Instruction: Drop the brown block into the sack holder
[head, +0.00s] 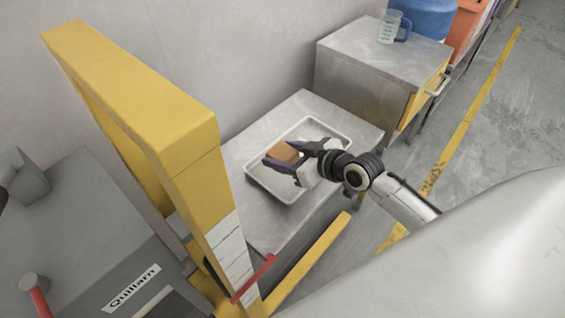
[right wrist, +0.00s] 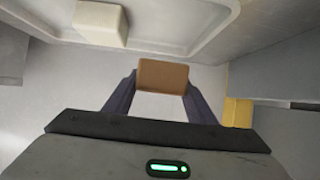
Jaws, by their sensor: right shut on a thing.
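The brown block (head: 286,153) is between the dark fingers of my right gripper (head: 282,157), over the white tray in the head view. My right gripper is shut on it, and the block (right wrist: 162,76) shows between the fingertips in the right wrist view. A dark shape at the far left edge of the head view may be the tip of my left gripper; its jaws cannot be made out. The yellow frame (head: 130,85) stands left of the tray; I cannot make out which part is the sack holder.
The white tray (head: 262,190) lies on a grey metal table (head: 240,150). A pale block (right wrist: 98,22) is in the tray. A metal cabinet (head: 360,75) with a clear jug (head: 388,27) stands behind. A red bar (head: 255,278) crosses the yellow frame's lower part.

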